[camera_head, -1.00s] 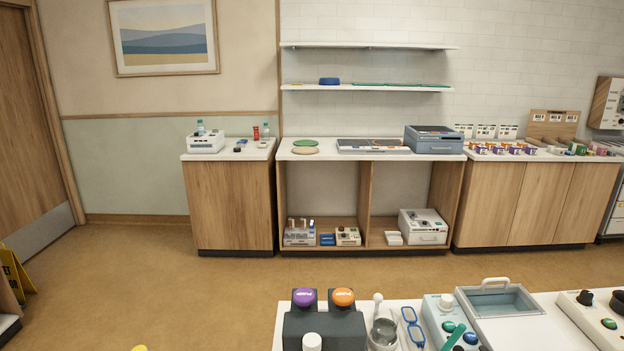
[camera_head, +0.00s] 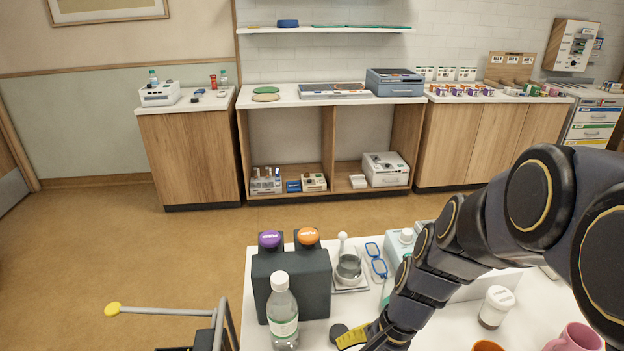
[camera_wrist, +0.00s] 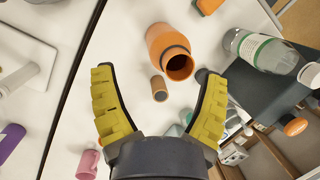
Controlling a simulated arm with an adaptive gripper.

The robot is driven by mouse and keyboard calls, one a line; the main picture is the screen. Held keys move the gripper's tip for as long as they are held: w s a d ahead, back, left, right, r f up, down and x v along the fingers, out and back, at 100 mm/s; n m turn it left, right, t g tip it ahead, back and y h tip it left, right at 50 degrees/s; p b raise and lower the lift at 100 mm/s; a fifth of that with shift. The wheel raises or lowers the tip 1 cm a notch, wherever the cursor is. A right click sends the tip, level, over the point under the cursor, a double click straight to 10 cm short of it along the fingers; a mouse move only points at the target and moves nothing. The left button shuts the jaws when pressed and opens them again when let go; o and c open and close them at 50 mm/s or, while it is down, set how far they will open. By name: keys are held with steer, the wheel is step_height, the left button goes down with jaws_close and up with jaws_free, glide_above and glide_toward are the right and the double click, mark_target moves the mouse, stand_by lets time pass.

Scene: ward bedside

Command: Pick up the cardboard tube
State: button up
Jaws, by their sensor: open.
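The cardboard tube (camera_wrist: 159,89) is a small brown cylinder with a darker end, on the white table top in the wrist view. It lies in the gap between the two yellow fingers of my gripper (camera_wrist: 158,75), which are spread wide and apart from it. An orange bottle-like container (camera_wrist: 166,45) with a dark open mouth is close beside the tube. In the head view my gripper (camera_head: 352,335) is partly visible at the bottom edge, and I cannot make out the tube there.
A clear bottle with a green label (camera_head: 283,315) stands left of my gripper, before a dark dispenser (camera_head: 292,285) with purple and orange tops.

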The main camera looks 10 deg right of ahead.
steer(key=w+d+f+m, duration=0.2)
steer(key=d+f+m, duration=0.1)
steer(key=m, duration=0.1)
steer(key=w+d+f+m+t, duration=0.1)
steer(key=w+d+f+m, duration=0.2)
steer(key=f+m, duration=0.1)
steer(key=w+d+f+m+t, duration=0.1)
steer(key=w+d+f+m, duration=0.1)
steer(key=d+f+m, duration=0.1)
steer(key=shift+w+d+f+m, duration=0.15)
steer(key=shift+d+f+m, duration=0.3)
steer(key=shift+m, duration=0.45)
steer(key=shift+f, duration=0.25)
steer(key=x, duration=0.7)
steer(key=shift+w+f, duration=0.1)
steer(key=shift+w, duration=0.15)
steer(key=c, duration=1.1)
